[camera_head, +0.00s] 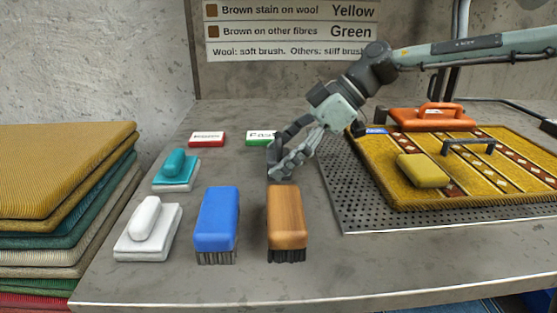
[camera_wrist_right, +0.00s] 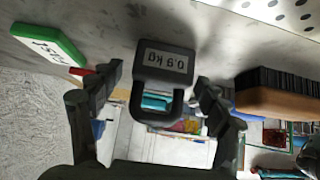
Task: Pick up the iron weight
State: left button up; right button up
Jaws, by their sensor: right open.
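The fingers are open, one on each side of the weight, with gaps visible on both sides. In the head view my right gripper (camera_head: 276,172) points down to the table just behind the wooden brush, and its fingers largely hide the weight. My left gripper is in neither view.
A wooden brush (camera_head: 287,217) stands close in front of my right gripper, with a blue brush (camera_head: 218,220) to its left. A green box (camera_head: 259,136) is close behind. A yellow rug (camera_head: 385,180) lies on a perforated plate (camera_head: 342,205) at right. The table's front is clear.

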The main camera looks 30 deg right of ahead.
jog(key=shift+a+f, duration=0.15)
grip_shut()
jog(key=shift+w, duration=0.15)
dwell(0.5)
